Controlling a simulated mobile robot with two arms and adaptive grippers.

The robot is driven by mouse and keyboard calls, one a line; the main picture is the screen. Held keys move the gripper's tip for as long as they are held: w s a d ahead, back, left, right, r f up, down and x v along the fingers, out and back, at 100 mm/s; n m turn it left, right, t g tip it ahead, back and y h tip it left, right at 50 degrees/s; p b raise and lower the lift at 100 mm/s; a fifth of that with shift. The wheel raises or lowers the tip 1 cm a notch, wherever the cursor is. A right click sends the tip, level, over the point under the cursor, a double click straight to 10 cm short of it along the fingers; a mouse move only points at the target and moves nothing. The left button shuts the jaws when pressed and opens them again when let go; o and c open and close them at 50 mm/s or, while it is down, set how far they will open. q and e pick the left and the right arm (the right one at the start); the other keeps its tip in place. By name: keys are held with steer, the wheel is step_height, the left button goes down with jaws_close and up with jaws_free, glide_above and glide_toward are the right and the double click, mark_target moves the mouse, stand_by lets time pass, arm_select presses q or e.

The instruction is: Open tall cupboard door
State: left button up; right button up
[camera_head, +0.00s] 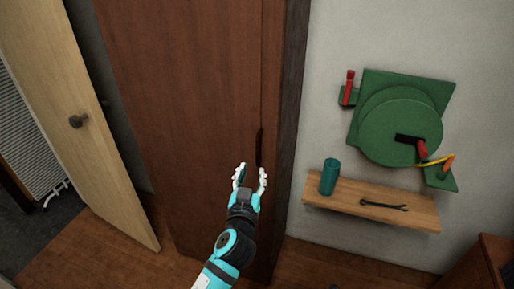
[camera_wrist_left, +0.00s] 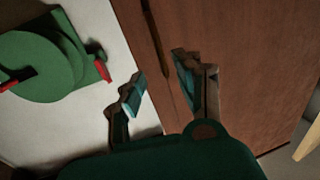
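The tall cupboard door (camera_head: 190,110) is a dark reddish-brown wood panel. It looks shut. A dark upright handle (camera_head: 259,148) sits near its right edge. My left gripper (camera_head: 251,172) is just below the handle in the head view, with its fingers spread. In the left wrist view, the open fingers (camera_wrist_left: 159,75) point at the door's edge (camera_wrist_left: 235,50), with a dark strip between them that may be the handle. I see no grip on it, and I cannot tell whether a finger touches the door. My right gripper is not in view.
A pale wooden door (camera_head: 75,110) with a round knob stands ajar at left. To the right, a small wooden shelf (camera_head: 330,202) holds a teal cylinder (camera_head: 329,177) and a wrench (camera_head: 384,205). A green wall device (camera_head: 400,120) hangs above. The wooden floor below is clear.

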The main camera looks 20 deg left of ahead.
mark_target(257, 152)
arm_select(q)
steer(key=w, duration=0.3)
steer(key=w+a+p, duration=0.1)
steer(key=w, duration=0.6)
steer(key=shift+w+a, duration=0.25)
steer(key=shift+a, duration=0.1)
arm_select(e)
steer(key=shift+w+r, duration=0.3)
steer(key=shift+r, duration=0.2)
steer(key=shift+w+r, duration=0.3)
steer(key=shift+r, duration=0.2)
arm_select(q)
jaws_close()
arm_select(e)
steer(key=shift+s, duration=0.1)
